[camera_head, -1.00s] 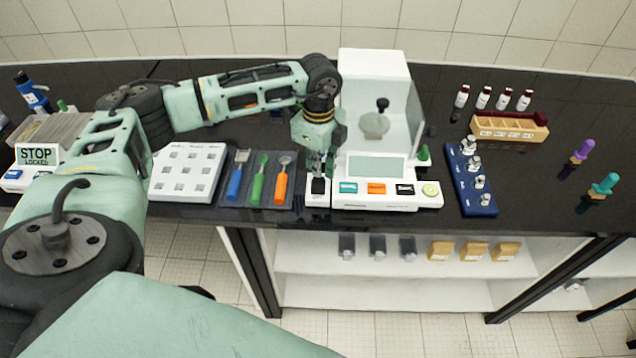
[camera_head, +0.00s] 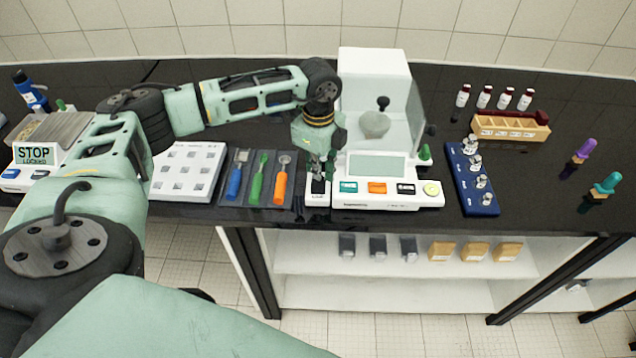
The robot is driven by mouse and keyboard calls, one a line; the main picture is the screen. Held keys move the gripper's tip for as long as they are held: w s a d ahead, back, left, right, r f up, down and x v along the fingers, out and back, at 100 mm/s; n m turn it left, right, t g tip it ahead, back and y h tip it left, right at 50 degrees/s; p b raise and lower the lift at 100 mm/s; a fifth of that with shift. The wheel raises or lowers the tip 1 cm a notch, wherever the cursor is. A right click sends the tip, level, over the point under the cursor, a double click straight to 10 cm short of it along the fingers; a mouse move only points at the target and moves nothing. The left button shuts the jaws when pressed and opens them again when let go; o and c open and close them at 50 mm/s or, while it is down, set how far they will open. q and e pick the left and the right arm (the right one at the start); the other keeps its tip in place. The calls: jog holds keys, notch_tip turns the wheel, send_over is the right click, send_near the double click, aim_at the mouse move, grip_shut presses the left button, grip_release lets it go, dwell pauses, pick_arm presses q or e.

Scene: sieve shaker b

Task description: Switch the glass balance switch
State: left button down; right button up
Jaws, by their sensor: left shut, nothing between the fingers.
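The glass balance (camera_head: 390,196) is a white unit with a clear glass chamber, a grey display, and teal, orange and black buttons on its front. A small white switch box (camera_head: 317,200) with a dark rocker stands at its left side. My left gripper (camera_head: 318,182) points down and is shut and empty, its fingertips at the switch box. The fingers partly cover the rocker, so I cannot tell its position or whether they touch it. My right gripper is not in view.
A dark mat with several tools (camera_head: 240,201) lies left of the switch box, beside a white tray (camera_head: 166,186). A blue weight rack (camera_head: 470,198) stands right of the balance. A wooden vial rack (camera_head: 510,133) is behind it.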

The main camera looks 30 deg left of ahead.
pick_arm(q)
jog(key=shift+s+f, duration=0.1)
jog(key=shift+f, duration=0.1)
jog(key=shift+r+p, duration=0.8)
jog(key=shift+r, duration=0.35)
notch_tip(320, 180, up, 5)
jog(key=p, duration=0.3)
jog(key=shift+f, duration=0.1)
